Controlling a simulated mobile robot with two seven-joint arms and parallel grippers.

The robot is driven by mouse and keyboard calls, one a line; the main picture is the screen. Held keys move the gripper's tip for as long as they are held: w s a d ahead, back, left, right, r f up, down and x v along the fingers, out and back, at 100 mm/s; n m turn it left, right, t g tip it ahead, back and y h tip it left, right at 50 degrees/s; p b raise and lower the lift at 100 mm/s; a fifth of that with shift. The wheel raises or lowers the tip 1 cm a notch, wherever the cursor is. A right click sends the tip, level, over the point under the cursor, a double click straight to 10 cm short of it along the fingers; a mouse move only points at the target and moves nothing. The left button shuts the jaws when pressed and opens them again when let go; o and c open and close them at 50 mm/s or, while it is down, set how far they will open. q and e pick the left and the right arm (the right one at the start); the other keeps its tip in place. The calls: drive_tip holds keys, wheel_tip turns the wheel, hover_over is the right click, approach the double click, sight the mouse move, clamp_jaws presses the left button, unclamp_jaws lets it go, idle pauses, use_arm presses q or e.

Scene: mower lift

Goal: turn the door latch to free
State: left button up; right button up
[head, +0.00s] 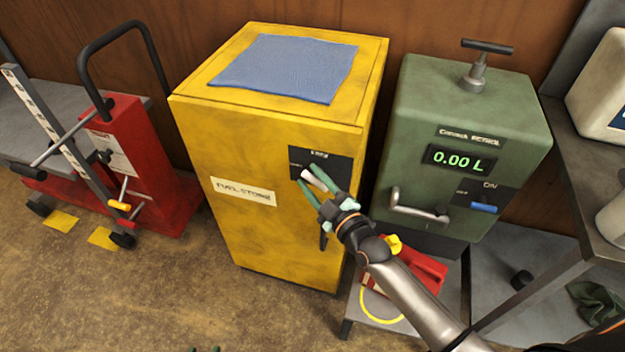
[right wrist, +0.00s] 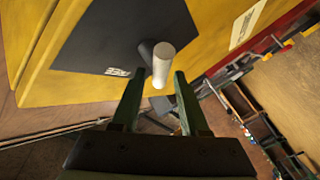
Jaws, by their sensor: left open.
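The yellow fuel-store cabinet (head: 232,150) stands upright with its door closed. Its door latch (head: 308,175) is a pale stubby handle on a dark plate (head: 336,165). In the right wrist view the latch (right wrist: 162,66) sticks out from the dark plate (right wrist: 112,36). My right gripper (head: 313,172) is at the latch with its fingers apart. In the right wrist view the gripper (right wrist: 158,80) has the latch's end in the gap between its fingertips, with no clear contact. My left gripper (head: 204,349) shows only its fingertips at the bottom edge, apart and away from the cabinet.
A blue cloth (head: 285,66) lies on the cabinet. A green petrol dispenser (head: 470,130) reading 0.00 L stands to the right, above a red can (head: 428,272). A red lift (head: 135,150) stands at the left. A metal bench (head: 590,200) borders the right. Floor in front is open.

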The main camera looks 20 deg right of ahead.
clamp_jaws()
drive_tip(key=shift+f, duration=0.1)
idle(0.3)
